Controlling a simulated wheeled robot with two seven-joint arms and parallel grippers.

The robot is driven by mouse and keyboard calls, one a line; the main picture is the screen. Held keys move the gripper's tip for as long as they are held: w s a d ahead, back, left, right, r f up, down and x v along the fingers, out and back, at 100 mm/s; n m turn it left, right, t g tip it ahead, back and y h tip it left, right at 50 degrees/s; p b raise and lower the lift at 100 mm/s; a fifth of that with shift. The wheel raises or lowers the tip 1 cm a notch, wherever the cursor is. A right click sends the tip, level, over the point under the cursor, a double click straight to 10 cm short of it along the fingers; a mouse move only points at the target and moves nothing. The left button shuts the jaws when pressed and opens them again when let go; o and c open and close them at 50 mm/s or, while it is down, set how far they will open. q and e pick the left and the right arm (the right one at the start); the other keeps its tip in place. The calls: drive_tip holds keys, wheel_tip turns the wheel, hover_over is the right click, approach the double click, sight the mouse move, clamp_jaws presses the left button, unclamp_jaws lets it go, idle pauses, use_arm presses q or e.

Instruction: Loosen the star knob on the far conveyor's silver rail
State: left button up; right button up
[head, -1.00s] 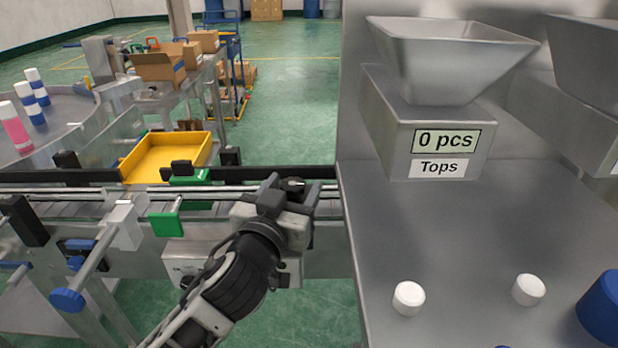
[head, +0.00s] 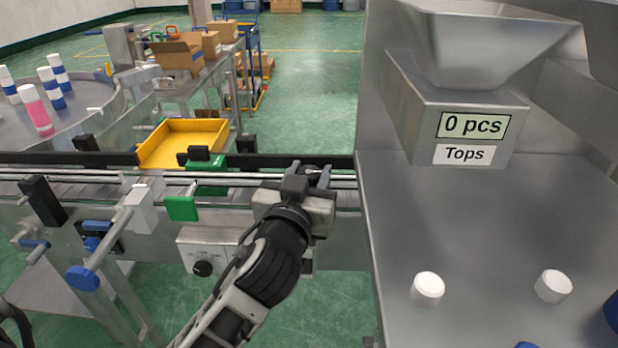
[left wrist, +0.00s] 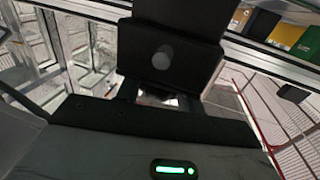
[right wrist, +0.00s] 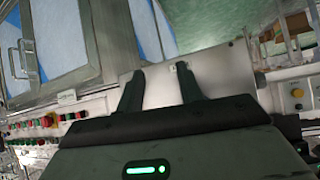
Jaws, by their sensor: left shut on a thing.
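The silver rail (head: 240,176) of the far conveyor runs across the head view behind my left arm. My left gripper (head: 312,172) is at its right part, near the conveyor's end, shut on a small dark part that I take for the star knob (head: 311,170). The fingers hide most of it, so its shape and how loose it is cannot be told. In the left wrist view, the dark gripper body and fingers (left wrist: 165,75) fill the middle. My right gripper (right wrist: 160,85) is open and empty in the right wrist view, before a pale panel.
A grey machine table (head: 450,230) with white caps (head: 428,288) stands right of the gripper. Green guide blocks (head: 181,208) and a yellow tray (head: 183,143) are to the left. A blue knob (head: 83,279) is on the near conveyor frame. Open floor lies behind the conveyor.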

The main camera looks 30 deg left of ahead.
use_arm(q)
drive_tip(key=shift+y, duration=0.3)
drive_tip(key=o, duration=1)
drive_tip(key=shift+c, duration=0.2)
drive_tip(key=b+v, duration=0.1)
drive_tip(key=v, duration=0.6)
drive_tip(key=shift+s+b, duration=0.2)
drive_tip(key=shift+b, duration=0.15)
